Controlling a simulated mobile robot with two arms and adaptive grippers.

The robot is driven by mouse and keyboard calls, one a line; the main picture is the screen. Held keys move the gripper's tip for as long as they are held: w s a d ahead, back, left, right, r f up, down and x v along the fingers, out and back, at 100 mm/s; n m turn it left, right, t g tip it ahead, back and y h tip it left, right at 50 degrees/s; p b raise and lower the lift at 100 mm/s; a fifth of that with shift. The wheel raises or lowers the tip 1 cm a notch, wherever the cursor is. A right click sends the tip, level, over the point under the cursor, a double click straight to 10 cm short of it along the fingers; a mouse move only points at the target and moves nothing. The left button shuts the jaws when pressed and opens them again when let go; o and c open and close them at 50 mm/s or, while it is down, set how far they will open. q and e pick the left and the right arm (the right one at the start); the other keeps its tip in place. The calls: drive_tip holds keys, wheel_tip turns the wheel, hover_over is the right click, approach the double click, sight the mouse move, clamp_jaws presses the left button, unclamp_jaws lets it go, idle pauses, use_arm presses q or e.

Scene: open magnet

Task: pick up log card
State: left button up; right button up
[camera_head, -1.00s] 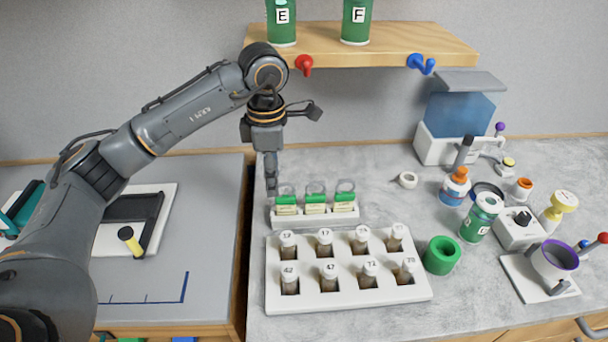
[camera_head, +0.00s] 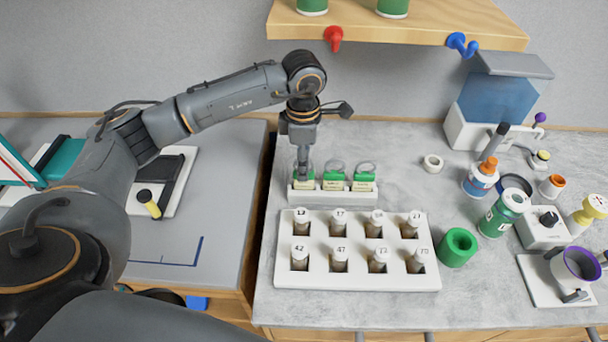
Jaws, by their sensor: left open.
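Three small green-and-cream pieces with clear rounded tops stand in a row in a white holder (camera_head: 345,196): a left one (camera_head: 303,185), a middle one (camera_head: 334,182) and a right one (camera_head: 363,183). They look like cards or tags, but I cannot read them or tell which is the log card. My left gripper (camera_head: 303,172) points down, open, at the left piece and partly hides it. I cannot tell whether the fingers touch it. My right gripper is not in view.
A white rack (camera_head: 357,283) of numbered vials stands just in front of the holder. A green ring-shaped pot (camera_head: 458,247) is beside it. Bottles and a blue-windowed box (camera_head: 490,105) crowd the right. A shelf (camera_head: 430,30) with hooks hangs above.

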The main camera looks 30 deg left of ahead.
use_arm(q)
wheel_tip(320, 180, down, 4)
drive_tip(key=shift+s+f+p, duration=0.15)
drive_tip(key=shift+f+p, duration=0.05)
drive_tip(key=shift+p, duration=0.5)
drive_tip(key=shift+f, duration=0.6)
clamp_jaws()
